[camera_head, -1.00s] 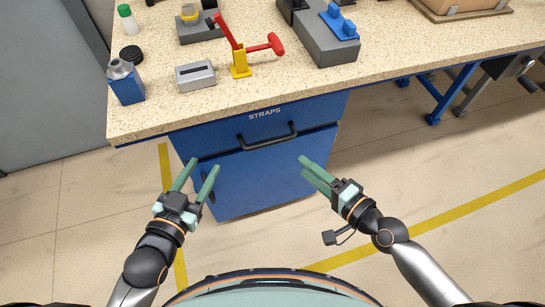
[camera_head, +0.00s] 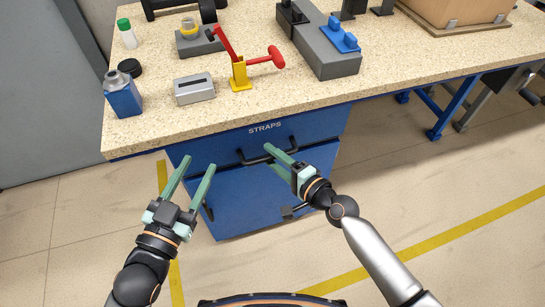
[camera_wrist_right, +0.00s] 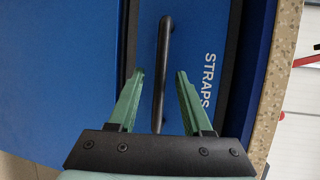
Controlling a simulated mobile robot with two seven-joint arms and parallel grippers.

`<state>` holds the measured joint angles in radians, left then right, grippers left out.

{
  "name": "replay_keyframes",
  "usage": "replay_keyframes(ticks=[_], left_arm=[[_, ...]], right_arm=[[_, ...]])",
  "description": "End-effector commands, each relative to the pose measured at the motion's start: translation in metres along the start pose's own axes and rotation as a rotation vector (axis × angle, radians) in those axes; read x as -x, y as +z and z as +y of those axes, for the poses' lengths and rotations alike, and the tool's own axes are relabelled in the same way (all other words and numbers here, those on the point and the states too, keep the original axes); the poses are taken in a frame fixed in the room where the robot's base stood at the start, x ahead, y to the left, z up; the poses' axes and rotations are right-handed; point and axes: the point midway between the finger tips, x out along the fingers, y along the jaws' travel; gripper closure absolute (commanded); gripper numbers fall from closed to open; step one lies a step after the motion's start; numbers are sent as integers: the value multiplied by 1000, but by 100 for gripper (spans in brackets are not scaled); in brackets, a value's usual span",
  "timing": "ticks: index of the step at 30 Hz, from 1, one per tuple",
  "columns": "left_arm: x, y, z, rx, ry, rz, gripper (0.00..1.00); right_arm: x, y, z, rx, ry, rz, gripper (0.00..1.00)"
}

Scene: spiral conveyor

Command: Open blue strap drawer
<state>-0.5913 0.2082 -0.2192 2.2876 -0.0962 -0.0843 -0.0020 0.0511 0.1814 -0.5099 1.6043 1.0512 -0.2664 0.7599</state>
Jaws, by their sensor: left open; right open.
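The blue drawer (camera_head: 226,146) labelled STRAPS is under the workbench top, and its front looks closed. Its black bar handle (camera_head: 256,159) runs across the front, partly hidden behind my right gripper. My right gripper (camera_head: 272,157) is open at the handle. In the right wrist view, the handle (camera_wrist_right: 164,60) lies between the two green fingers of that gripper (camera_wrist_right: 160,73), with gaps on both sides. My left gripper (camera_head: 195,162) is open and empty, in front of the cabinet's left edge.
A blue cabinet door (camera_head: 240,205) is below the drawer. The speckled worktop (camera_head: 200,118) overhangs it and carries a blue can (camera_head: 123,98), a grey slotted block (camera_head: 194,88) and a red-and-yellow tool (camera_head: 240,73). The floor in front is clear.

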Motion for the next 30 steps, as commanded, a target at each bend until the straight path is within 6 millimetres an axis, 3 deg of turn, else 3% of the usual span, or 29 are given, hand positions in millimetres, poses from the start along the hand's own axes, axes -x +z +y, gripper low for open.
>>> replay_keyframes(ticks=[11, 24, 30], left_arm=[[0, -6, -1, -7, -1, 23, 50], [0, -6, -1, -7, -1, 22, 50], [0, -6, -1, -7, -1, 22, 50]], right_arm=[[-6, 0, 0, 1, 0, -1, 52], [-5, 0, 0, 1, 0, -1, 100], [-5, 0, 0, 1, 1, 0, 100]])
